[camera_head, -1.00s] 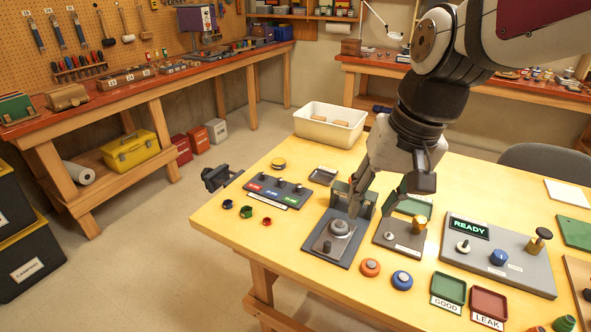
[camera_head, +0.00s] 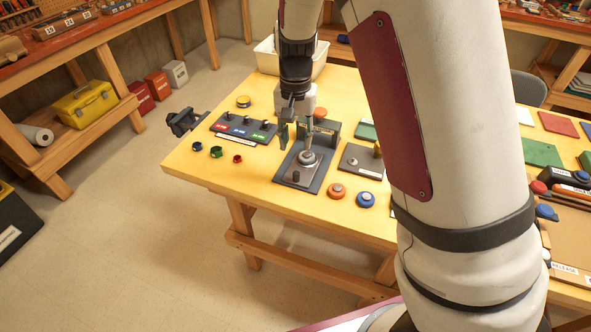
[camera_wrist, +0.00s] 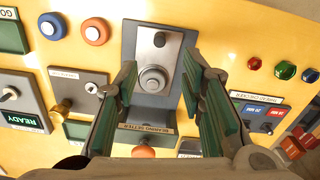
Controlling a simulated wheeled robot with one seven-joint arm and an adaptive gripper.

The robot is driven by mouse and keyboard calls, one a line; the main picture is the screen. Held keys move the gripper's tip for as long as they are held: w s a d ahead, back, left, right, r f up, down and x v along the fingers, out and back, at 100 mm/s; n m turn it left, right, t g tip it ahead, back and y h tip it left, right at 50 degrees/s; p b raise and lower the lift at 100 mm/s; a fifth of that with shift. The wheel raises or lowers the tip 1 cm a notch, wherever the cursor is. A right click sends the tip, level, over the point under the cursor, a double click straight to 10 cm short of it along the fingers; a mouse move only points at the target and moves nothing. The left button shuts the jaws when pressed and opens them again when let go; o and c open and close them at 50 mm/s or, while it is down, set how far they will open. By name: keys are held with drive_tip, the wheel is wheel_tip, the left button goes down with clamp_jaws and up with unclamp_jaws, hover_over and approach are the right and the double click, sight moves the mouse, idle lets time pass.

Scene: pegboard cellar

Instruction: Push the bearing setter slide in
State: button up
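The bearing setter (camera_head: 313,180) is a dark grey base near the table's front left, with an upright block at its back. A lighter grey slide plate (camera_head: 288,172) lies on it, carrying a small dark knob (camera_head: 296,177) toward the front and a round stepped metal piece (camera_head: 306,157) behind. In the wrist view the slide plate (camera_wrist: 141,51) and round piece (camera_wrist: 152,82) lie between my fingers. My gripper (camera_head: 297,138) is above the setter, fingers pointing down, open and empty; its green-padded fingers (camera_wrist: 161,66) stand well apart. I cannot tell the gap above the plate.
A three-switch panel (camera_head: 243,128) is left of the setter, and a grey plate fixture (camera_head: 360,163) is right. Orange (camera_head: 337,190) and blue (camera_head: 366,199) round buttons lie at front right. A white bin (camera_head: 266,57) stands behind. My arm hides the table's right-middle.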

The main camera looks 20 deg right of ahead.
sight(296, 173)
wheel_tip(296, 173, down, 12)
drive_tip(key=shift+f, duration=0.15)
idle(0.4)
clamp_jaws()
drive_tip(key=shift+d, duration=0.1)
